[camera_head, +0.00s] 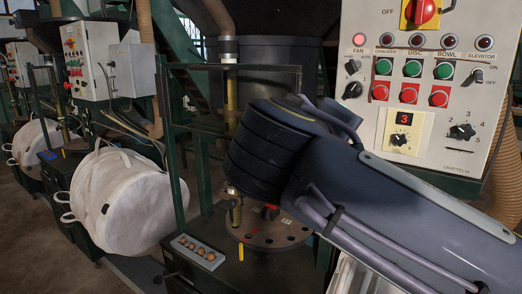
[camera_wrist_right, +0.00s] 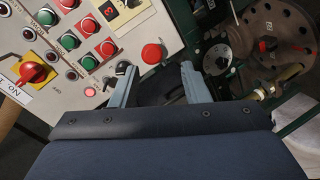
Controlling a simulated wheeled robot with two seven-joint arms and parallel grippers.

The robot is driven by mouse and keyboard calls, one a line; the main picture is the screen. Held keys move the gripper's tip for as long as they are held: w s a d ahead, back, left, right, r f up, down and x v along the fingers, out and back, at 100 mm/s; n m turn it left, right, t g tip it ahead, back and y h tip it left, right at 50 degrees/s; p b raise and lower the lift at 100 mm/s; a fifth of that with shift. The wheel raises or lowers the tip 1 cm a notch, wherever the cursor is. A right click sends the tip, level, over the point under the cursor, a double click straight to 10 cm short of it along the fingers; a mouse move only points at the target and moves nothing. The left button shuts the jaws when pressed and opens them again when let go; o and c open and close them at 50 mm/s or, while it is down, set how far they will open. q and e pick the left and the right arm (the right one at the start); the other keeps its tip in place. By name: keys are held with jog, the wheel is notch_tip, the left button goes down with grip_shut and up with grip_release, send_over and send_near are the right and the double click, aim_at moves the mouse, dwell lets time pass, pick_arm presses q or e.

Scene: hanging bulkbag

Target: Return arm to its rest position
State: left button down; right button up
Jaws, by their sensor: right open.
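My right arm (camera_head: 400,205) enters the head view from the lower right and reaches up and left to a dark, ribbed wrist section (camera_head: 265,150). It crosses in front of the machine and the lower left of the control panel (camera_head: 375,125). I cannot make out the fingers in the head view. In the right wrist view my right gripper (camera_wrist_right: 158,70) has its two grey fingers spread, with nothing between them. A red push button (camera_wrist_right: 152,53) and a black knob (camera_wrist_right: 123,68) show beyond the fingertips; the distance is unclear. My left gripper is not in view.
White bulk bags (camera_head: 125,200) hang at the left on green frames. A round metal plate with holes (camera_head: 265,228) and a small tray (camera_head: 198,250) sit below my wrist. The wrist view shows a red and yellow rotary switch (camera_wrist_right: 35,73) on the panel.

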jog(key=s+d+f+m+g+y+p, duration=0.1)
jog(key=s+d+f+g+y+p, duration=0.15)
jog(key=d+f, duration=0.5)
jog(key=s+d+f+g+y+p, duration=0.2)
jog(key=s+d+f+g+y, duration=0.15)
jog(key=d+f, duration=0.4)
jog(key=s+a+f+m+y+p, duration=0.1)
jog(key=s+a+f+m+y, duration=0.1)
jog(key=s+f, duration=0.2)
jog(key=s+a+f+m+y+p, duration=0.1)
jog(key=s+a+f+m+y, duration=0.1)
jog(key=s+f, duration=0.3)
jog(key=s+a+f+m+g+y+p, duration=0.1)
jog(key=s+f+m, duration=0.2)
jog(key=s+f, duration=0.1)
jog(key=shift+s+a+f+y, duration=0.3)
jog(key=shift+s+a+y, duration=0.1)
jog(key=shift+s, duration=0.05)
